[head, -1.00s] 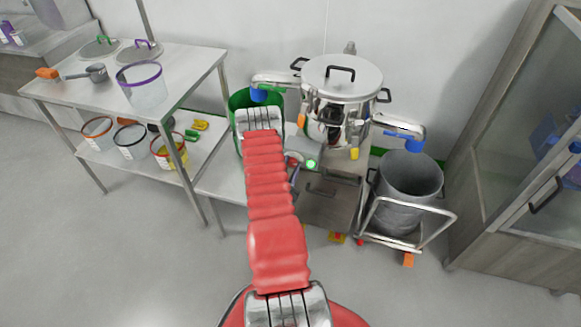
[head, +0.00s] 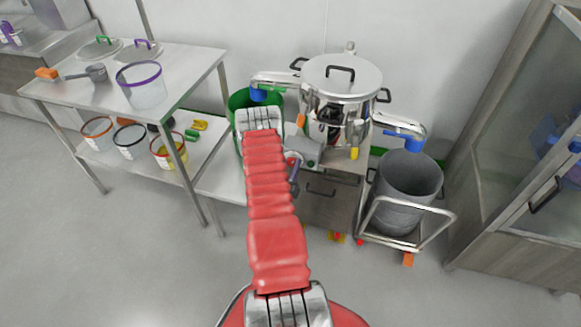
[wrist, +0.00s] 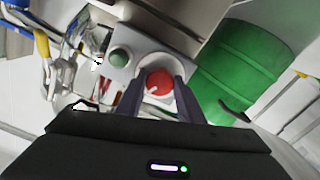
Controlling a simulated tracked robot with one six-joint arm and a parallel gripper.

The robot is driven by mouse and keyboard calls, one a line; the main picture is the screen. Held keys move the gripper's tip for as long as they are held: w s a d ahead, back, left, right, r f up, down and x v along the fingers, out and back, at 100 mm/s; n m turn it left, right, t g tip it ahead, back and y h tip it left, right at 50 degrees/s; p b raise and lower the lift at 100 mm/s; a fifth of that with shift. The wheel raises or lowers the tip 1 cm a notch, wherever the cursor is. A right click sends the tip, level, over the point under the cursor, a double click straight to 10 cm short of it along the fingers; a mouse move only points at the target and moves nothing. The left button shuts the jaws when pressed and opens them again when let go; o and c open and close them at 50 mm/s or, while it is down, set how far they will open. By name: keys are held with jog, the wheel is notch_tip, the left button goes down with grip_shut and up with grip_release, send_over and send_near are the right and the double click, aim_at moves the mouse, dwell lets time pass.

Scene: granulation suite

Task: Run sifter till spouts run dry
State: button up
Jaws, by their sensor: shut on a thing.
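The steel sifter (head: 340,110) stands lidded on a cabinet, a blue-ended spout on each side. The left spout (head: 280,79) ends over a green drum (head: 240,101); the right spout (head: 400,127) ends over a grey bin (head: 408,178). No flow shows at either spout, though their mouths are hard to see. The control box in front carries a green button (wrist: 119,57), unlit, and a red button (wrist: 158,82). My gripper (wrist: 160,84) has its two dark fingers closed on either side of the red button. In the head view my arm partly covers the gripper and drum.
The grey bin sits on a wheeled trolley (head: 430,232). A steel table (head: 190,62) on the left holds a clear tub (head: 142,86), lids and a scoop, with several tubs on its lower shelf. A glazed cabinet (head: 520,150) stands right. The floor in front is open.

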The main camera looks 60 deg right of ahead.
jog(key=n, duration=0.5)
jog(key=shift+f, duration=0.1)
dwell(0.3)
jog(key=o, duration=1.1)
jog(key=shift+c, duration=0.2)
jog(key=s+a, duration=0.2)
jog(key=a, duration=1.1)
jog(key=shift+a, duration=0.35)
